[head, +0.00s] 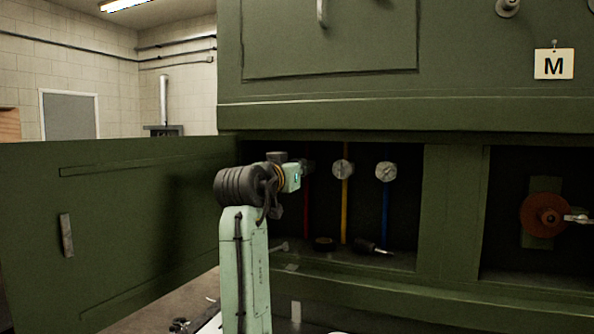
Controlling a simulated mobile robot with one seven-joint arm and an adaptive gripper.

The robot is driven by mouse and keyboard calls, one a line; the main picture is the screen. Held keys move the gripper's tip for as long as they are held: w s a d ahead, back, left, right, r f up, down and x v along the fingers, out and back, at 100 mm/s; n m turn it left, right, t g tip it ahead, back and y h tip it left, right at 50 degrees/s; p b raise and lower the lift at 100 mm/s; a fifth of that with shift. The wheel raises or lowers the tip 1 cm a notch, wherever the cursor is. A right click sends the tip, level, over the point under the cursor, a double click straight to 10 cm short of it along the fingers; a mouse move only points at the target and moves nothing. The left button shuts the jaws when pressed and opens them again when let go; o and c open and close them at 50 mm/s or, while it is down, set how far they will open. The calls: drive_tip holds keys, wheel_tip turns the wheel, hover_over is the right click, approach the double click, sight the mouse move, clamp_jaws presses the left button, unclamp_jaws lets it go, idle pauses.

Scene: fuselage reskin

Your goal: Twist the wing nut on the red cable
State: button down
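The red cable (307,208) hangs vertically inside the open dark bay, the leftmost of three cables. Its upper end and wing nut are hidden behind the end of my arm. A yellow cable (344,212) and a blue cable (386,217) hang to its right, each topped by a round silver fitting. My gripper (304,167) is at the top of the red cable, mostly hidden behind my pale green wrist. Its fingers cannot be made out, and neither can contact with the wing nut.
A green door panel (130,225) stands open at left. A green post (449,205) separates the bay from one with an orange disc (546,215). An "M" tag (554,64) hangs above.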

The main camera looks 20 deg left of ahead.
drive_tip(key=shift+a+f, duration=0.1)
drive_tip(key=shift+f, duration=0.05)
drive_tip(key=c, duration=1.6)
unclamp_jaws()
drive_tip(key=s, duration=1.2)
drive_tip(key=shift+a, duration=0.2)
